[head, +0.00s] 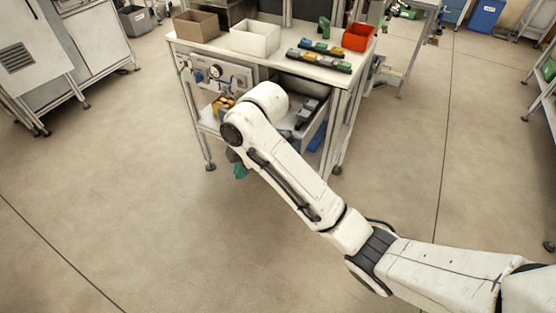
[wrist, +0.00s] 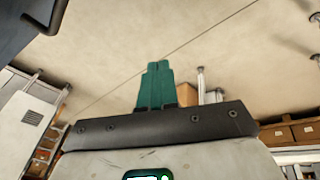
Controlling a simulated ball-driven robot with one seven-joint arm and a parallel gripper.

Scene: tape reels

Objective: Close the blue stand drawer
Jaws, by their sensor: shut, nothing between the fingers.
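A drawer (head: 319,121) under the right part of the workbench top stands pulled out, with dark items inside. Its side looks light grey, and my arm covers much of its front. A blue patch (head: 316,137) shows just below it; I cannot tell whether it belongs to the drawer. My gripper (head: 240,171) points down, left of the drawer and low in front of the bench, mostly hidden behind my arm. In the wrist view its green fingers (wrist: 155,82) are together and empty. A dark blue-grey panel with a bar handle (wrist: 42,28) fills the upper left corner there, apart from the fingers.
The workbench top (head: 285,63) holds a brown box (head: 196,26), a white box (head: 255,38), a red bin (head: 357,37) and several small parts. A panel with a gauge (head: 216,71) is left of the drawer. The floor in front is clear.

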